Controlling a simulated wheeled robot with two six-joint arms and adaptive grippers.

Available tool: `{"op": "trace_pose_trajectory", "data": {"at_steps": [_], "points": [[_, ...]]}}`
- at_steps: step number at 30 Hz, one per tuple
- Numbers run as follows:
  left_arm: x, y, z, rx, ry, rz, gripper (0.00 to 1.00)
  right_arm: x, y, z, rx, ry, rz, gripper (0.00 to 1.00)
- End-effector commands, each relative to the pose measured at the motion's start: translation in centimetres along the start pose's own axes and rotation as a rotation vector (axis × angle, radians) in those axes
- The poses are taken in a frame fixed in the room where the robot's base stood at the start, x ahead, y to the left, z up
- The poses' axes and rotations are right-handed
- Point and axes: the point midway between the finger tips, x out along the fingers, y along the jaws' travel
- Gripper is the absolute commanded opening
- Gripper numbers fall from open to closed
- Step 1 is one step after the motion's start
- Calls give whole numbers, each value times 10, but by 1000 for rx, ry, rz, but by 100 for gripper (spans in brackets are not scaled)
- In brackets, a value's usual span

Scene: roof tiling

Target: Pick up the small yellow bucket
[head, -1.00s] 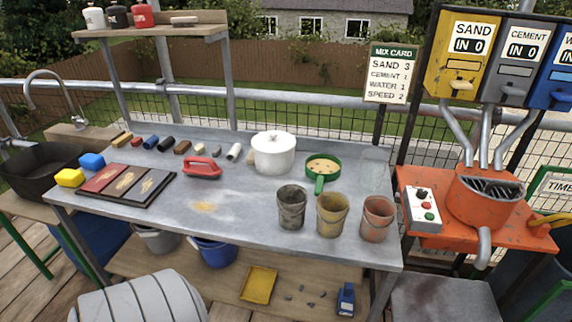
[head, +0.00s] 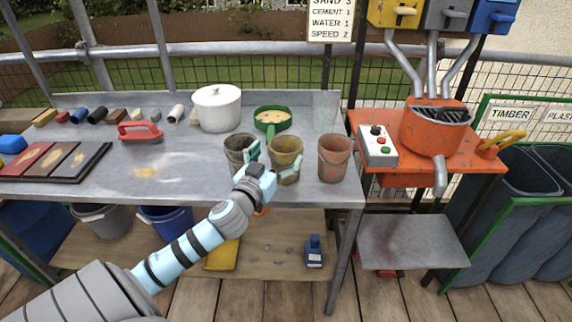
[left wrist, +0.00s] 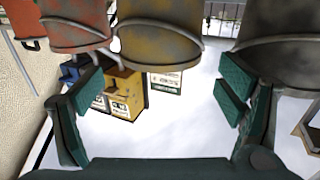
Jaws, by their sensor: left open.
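The small yellow bucket (head: 286,150) stands upright on the metal table between a dark grey bucket (head: 238,150) and a reddish bucket (head: 334,158). My left gripper (head: 272,165) is open and empty in front of it, hiding part of its lower side. In the left wrist view, the yellow bucket (left wrist: 160,38) is at the top middle, just beyond the gap of the open left gripper (left wrist: 162,97). The reddish bucket (left wrist: 75,25) is at the upper left there, and the grey bucket (left wrist: 285,40) at the upper right. My right gripper is not in view.
A green sieve (head: 272,119) and a white pot (head: 217,108) stand behind the buckets. A clear container (head: 325,112) is at the back right. The orange mixer (head: 436,128) stands right of the table. The table's front middle (head: 190,185) is clear.

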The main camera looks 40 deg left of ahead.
Motion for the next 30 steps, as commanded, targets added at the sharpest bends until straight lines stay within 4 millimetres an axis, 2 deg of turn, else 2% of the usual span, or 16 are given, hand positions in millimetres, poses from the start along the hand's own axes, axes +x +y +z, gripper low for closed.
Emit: {"op": "trace_pose_trajectory", "data": {"at_steps": [5,12,19,28,30], "points": [[17,0,2,-2,0,-1,88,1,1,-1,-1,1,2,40],[59,-1,7,-2,-1,0,88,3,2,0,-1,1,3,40],[62,0,8,1,-2,2,88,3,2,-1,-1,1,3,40],[62,0,8,1,-2,2,40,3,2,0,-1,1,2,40],[62,-1,8,1,-3,2,39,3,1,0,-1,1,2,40]]}}
